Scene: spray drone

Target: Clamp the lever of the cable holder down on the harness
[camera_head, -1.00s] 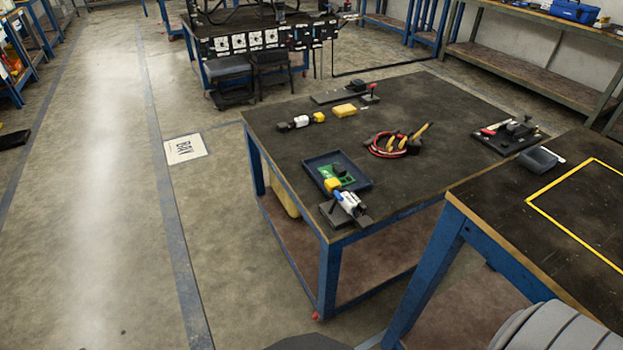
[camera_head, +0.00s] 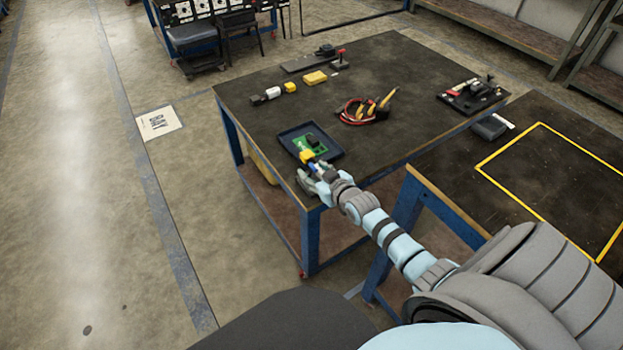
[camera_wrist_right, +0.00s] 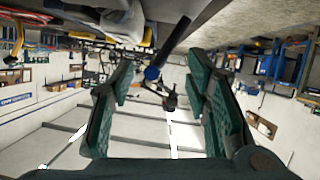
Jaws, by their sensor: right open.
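The cable holder sits at the near left corner of the middle workbench, mostly hidden behind my right gripper in the head view. The harness's yellow connector (camera_head: 306,156) shows just above the gripper. My right gripper (camera_head: 313,178) is at the holder. In the right wrist view its green-padded fingers (camera_wrist_right: 162,100) are apart. A dark rod with a blue end (camera_wrist_right: 153,73), which looks like the holder's lever, reaches down from the top between the fingers without visible contact. A yellow part (camera_wrist_right: 148,36) is above it. My left gripper is not in view.
A dark tray (camera_head: 287,147) with a green board lies right behind the holder. A red cable loop with pliers (camera_head: 362,110), a yellow block (camera_head: 315,78) and a black fixture (camera_head: 472,97) are farther off on the workbench (camera_head: 420,75). A second table with a yellow outline (camera_head: 540,125) stands at right.

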